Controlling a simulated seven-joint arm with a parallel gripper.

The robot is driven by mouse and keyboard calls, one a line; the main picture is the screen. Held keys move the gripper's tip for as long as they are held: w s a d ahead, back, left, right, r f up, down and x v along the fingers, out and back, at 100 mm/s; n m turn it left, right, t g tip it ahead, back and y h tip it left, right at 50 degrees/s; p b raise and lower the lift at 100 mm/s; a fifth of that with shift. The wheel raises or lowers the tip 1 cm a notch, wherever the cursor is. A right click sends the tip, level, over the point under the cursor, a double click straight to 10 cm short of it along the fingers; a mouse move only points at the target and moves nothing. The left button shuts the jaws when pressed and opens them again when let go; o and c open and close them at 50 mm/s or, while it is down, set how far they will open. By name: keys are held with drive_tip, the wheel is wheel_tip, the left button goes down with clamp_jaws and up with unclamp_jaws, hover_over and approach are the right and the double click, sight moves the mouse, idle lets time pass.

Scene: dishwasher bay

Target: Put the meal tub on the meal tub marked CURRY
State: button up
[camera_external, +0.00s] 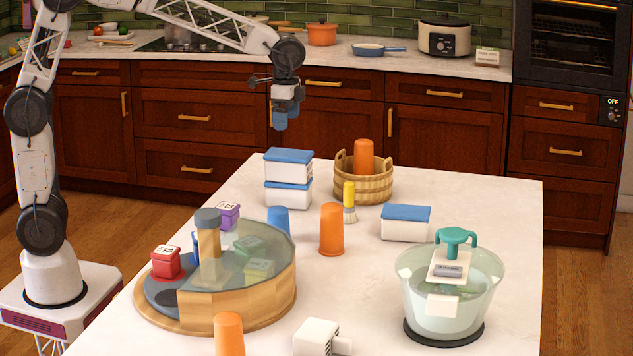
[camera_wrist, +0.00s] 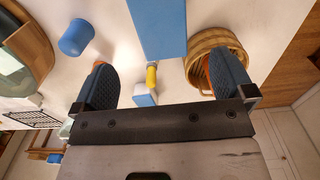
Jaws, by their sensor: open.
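Two white meal tubs with blue lids stand stacked near the counter's far edge: an upper tub (camera_external: 288,171) on a lower tub (camera_external: 288,196). A third, single meal tub (camera_external: 404,228) stands apart to the right. No CURRY mark is readable on any of them. My gripper (camera_external: 286,122) is open and empty, pointing down above the stack with a gap. In the wrist view its two fingers (camera_wrist: 164,82) are spread wide. A large blue lid (camera_wrist: 160,25) at the top centre seems to be the stack's upper tub; the smaller tub (camera_wrist: 145,98) lies between the fingers in the picture.
A wicker basket (camera_external: 363,187) holding an orange cup stands right of the stack. A blue cup (camera_external: 278,219), an orange cup (camera_external: 331,230) and a yellow-handled brush (camera_external: 349,198) stand between the tubs. A wooden turntable (camera_external: 270,303) and a glass bowl (camera_external: 420,300) are nearer.

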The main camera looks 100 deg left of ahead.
drive_tip(key=s+d+r+t, duration=0.1)
drive_tip(key=s+d, duration=1)
drive_tip(key=d, duration=0.3)
drive_tip(key=s+d+r+t, duration=0.1)
drive_tip(key=s+d, duration=0.9)
drive_tip(key=d, duration=0.3)
drive_tip(key=s+d+f, duration=0.2)
drive_tip(key=s+d, duration=0.1)
drive_tip(key=s, duration=0.3)
drive_tip(key=s+d+f, duration=0.3)
drive_tip(key=s, duration=0.3)
drive_tip(key=shift+d+t, duration=0.2)
drive_tip(key=shift+t, duration=0.1)
